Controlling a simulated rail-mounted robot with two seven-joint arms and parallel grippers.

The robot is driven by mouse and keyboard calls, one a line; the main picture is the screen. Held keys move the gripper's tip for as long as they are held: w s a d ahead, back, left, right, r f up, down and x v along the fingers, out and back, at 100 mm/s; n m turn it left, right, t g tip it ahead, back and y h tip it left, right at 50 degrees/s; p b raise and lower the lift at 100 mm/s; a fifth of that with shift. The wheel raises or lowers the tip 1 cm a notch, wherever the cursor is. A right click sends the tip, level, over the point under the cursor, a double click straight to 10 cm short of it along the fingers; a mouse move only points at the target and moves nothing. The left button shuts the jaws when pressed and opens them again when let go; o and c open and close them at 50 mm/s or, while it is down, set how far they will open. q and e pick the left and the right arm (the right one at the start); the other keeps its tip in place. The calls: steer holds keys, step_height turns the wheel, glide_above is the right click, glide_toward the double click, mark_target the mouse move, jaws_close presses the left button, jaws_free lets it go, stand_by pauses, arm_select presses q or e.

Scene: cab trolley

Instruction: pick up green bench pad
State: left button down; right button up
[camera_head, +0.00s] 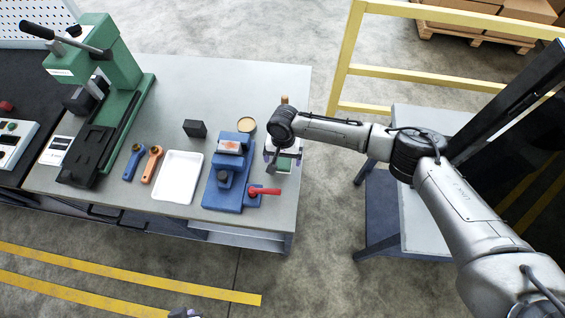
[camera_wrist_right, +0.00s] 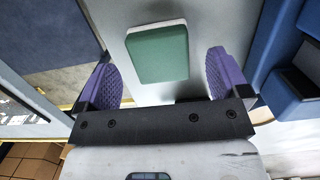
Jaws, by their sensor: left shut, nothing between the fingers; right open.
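The green bench pad (camera_wrist_right: 157,55) is a flat block with a green face and a pale edge. It lies on the grey bench top, partly hidden by my right arm in the head view (camera_head: 284,164). My right gripper (camera_wrist_right: 161,72) is open, with purple finger pads on either side of the pad in the wrist view. A gap shows between each finger and the pad, so I see no contact. In the head view my right gripper (camera_head: 279,157) is over the bench's right end. Only a sliver of my left gripper (camera_head: 184,313) shows at the bottom edge.
A blue fixture (camera_head: 222,190) with a red handle (camera_head: 264,191) stands just left of the pad. Further left are a white tray (camera_head: 178,176), a black block (camera_head: 195,129) and a green press (camera_head: 105,65). A yellow rail (camera_head: 430,75) stands behind.

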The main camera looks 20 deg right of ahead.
steer(key=shift+s+f, duration=0.15)
steer(key=shift+f, duration=1.1)
steer(key=c, duration=1)
